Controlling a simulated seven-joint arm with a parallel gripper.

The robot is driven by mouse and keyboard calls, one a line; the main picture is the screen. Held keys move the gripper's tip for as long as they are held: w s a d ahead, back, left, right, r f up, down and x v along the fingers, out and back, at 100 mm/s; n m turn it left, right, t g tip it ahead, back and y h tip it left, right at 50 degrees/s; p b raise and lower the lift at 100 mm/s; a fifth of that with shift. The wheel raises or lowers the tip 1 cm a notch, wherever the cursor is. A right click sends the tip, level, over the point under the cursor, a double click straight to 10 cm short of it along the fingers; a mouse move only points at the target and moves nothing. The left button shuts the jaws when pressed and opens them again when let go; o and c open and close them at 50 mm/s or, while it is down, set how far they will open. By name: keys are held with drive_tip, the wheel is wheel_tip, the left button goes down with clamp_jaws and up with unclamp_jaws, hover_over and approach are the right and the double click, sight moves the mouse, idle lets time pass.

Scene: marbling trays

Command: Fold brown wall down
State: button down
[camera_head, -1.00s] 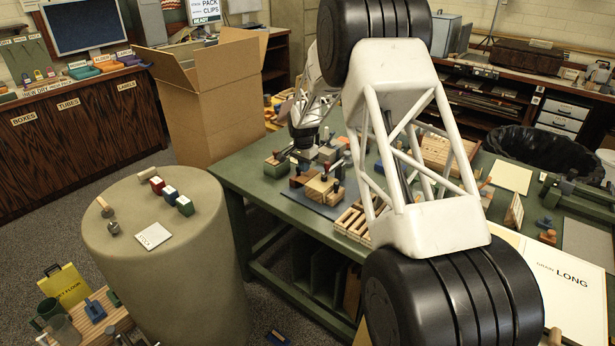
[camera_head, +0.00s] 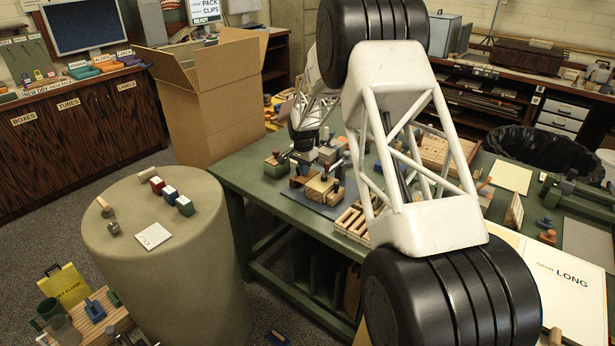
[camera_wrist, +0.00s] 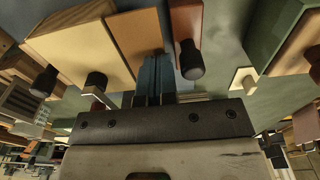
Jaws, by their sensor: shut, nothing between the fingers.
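In the wrist view, a reddish-brown wall panel (camera_wrist: 187,22) with a dark knob stands at top centre, just right of my fingers. Beside it on the left are an orange-tan panel (camera_wrist: 130,35) and a pale tan block (camera_wrist: 75,42), with dark knobs near them. I cannot tell whether the brown panel is upright or tilted. My gripper (camera_wrist: 152,65) is shut and empty, its blue-grey fingertips close to the brown panel's left edge; contact is unclear. In the head view, small knobbed wooden pieces (camera_head: 318,188) sit on the green table below my wrist; the fingertips are hard to make out there.
A green piece (camera_wrist: 275,30) with a pale wooden peg (camera_wrist: 243,78) lies to the right in the wrist view. In the head view, a slatted wooden rack (camera_head: 354,222) stands near the table's front edge, and a large open cardboard box (camera_head: 215,110) stands behind left.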

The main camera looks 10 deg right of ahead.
sight(305, 178)
drive_tip(key=shift+f, duration=2.25)
idle(1.0)
drive_tip(key=shift+r, duration=2.6)
